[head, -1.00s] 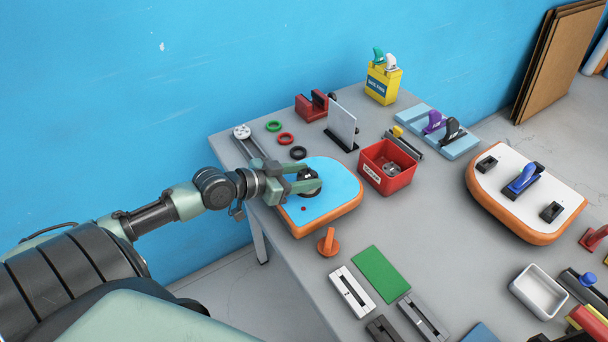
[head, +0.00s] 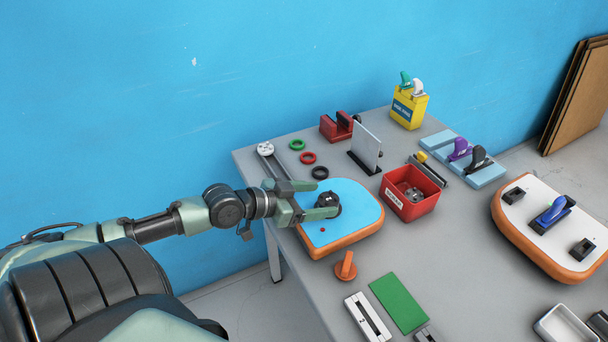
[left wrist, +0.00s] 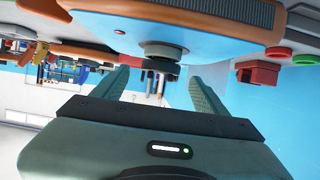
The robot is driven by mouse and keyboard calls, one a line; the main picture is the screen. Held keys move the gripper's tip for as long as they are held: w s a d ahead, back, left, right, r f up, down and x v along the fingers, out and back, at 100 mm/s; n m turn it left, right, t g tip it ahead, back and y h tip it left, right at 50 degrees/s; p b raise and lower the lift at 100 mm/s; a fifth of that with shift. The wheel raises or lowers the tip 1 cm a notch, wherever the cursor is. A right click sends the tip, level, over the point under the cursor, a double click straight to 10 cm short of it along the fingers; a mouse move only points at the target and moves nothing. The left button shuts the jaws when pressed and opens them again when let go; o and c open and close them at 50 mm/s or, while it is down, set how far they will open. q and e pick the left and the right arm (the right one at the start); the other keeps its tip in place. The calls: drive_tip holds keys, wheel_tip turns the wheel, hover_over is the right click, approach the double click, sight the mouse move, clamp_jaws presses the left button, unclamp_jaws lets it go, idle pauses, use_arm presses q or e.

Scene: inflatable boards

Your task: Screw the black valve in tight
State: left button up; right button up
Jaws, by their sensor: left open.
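The black valve (head: 328,201) sits in the blue top of a small orange-sided board (head: 345,228). My left gripper (head: 324,199) is open at the valve, with one finger on either side of it near the tips. In the left wrist view the valve (left wrist: 160,50) shows as a dark round cap on a grey collar, beyond and between the spread fingers (left wrist: 158,78). No grip on it shows. How deep the valve is seated cannot be told. My right gripper is not in view.
A red box (head: 409,208) with metal parts stands right of the board. An orange peg-like piece (head: 346,266) stands in front of it, near the green mat (head: 399,302). Coloured rings (head: 308,158) lie behind. A white-topped board (head: 535,215) is farther right.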

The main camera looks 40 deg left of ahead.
use_arm(q)
drive_tip(key=v, duration=0.4)
drive_tip(key=shift+s+a, duration=0.15)
drive_tip(key=shift+s, duration=0.15)
drive_tip(key=shift+s+r, duration=0.2)
drive_tip(key=shift+a, duration=0.1)
idle(0.3)
